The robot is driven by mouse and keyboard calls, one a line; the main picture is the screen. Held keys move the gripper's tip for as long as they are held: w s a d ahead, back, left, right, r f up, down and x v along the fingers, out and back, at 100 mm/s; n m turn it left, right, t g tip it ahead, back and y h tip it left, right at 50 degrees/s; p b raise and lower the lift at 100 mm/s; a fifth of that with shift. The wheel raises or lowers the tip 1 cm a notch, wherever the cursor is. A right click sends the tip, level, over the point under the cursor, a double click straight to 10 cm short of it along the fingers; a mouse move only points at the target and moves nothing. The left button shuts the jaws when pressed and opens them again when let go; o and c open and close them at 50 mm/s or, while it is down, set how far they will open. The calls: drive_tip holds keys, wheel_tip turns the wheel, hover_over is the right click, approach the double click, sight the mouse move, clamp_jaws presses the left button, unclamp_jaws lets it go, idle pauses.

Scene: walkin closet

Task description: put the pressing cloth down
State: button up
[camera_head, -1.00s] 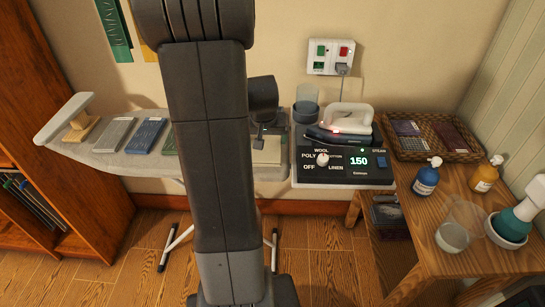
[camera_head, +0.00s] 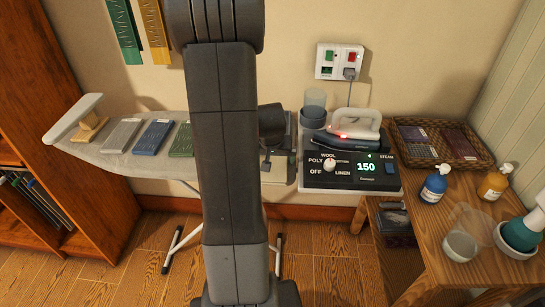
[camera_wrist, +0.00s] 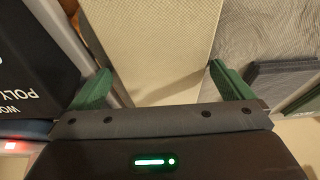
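The pressing cloth is a cream woven piece (camera_wrist: 150,40) in the wrist view, between and beyond my fingertips. It looks flat on the grey ironing board. My gripper (camera_wrist: 160,78) has its two green fingers wide apart, one near each side edge of the cloth; I see no pinch on it. In the head view my gripper (camera_head: 277,160) is low over the right end of the ironing board (camera_head: 110,160), left of the iron station. My arm hides most of the cloth there.
The iron (camera_head: 355,125) rests on its station (camera_head: 350,180), which reads 150, close to the gripper's right. Grey, blue and green folded cloths (camera_head: 153,137) lie to the left on the board. A wooden table (camera_head: 425,220) with bottles and a wicker basket stands right.

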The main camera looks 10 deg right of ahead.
drive_tip(key=shift+r, duration=0.15)
drive_tip(key=shift+s+r, duration=0.1)
drive_tip(key=shift+r, duration=0.45)
drive_tip(key=v, duration=1.1)
drive_tip(key=shift+p, duration=0.3)
drive_tip(key=shift+s+a, duration=0.1)
drive_tip(key=shift+s, duration=0.05)
idle(1.2)
